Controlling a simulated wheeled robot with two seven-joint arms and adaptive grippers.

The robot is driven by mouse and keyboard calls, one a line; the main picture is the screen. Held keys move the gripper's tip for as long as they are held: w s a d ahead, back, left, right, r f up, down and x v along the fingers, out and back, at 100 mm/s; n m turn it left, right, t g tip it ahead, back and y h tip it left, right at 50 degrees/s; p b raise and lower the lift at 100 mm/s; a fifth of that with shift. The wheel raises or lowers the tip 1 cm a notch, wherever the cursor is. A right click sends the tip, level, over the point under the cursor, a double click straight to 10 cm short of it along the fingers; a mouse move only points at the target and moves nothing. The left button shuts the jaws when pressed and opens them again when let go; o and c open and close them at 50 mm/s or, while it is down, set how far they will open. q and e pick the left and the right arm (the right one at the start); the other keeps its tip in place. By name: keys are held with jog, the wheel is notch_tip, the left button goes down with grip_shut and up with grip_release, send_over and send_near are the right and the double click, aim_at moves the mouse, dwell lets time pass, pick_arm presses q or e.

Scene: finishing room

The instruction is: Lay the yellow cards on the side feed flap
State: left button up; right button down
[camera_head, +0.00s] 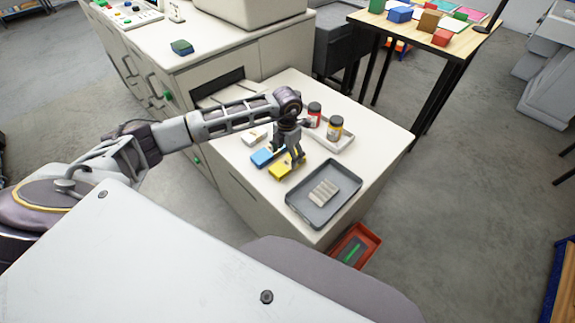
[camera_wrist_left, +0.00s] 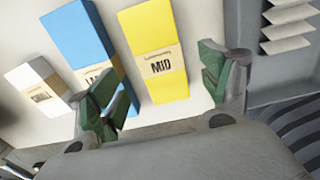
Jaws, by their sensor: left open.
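The yellow cards (camera_head: 281,169) lie as a small stack on the white cabinet top, with a label reading "MID" in the left wrist view (camera_wrist_left: 150,35). My left gripper (camera_head: 289,160) is just above them, pointing down. In the left wrist view the open fingers (camera_wrist_left: 161,92) stand on either side of the stack's near end, with nothing held between them. I cannot tell whether they touch it. A pale flap (camera_head: 217,96) shows below the dark slot in the machine's side, partly hidden by my left arm. My right gripper is not in view.
A blue stack (camera_head: 261,157) lies close beside the yellow one, with a small white stack (camera_wrist_left: 38,88) beyond. A grey tray (camera_head: 296,209) with a pale ridged block stands nearby. A red bin (camera_head: 358,243) is below.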

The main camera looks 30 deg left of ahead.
aim_at(288, 167)
pick_arm(q)
jog(key=shift+f, duration=0.1)
jog(key=shift+f+p, duration=0.65)
jog(key=shift+f, duration=1.85)
jog(key=shift+c, duration=0.2)
jog(key=c, duration=1.3)
jog(key=shift+w+r, duration=0.1)
jog(key=shift+r, duration=0.05)
notch_tip(288, 167, up, 10)
jog(key=b, duration=0.1)
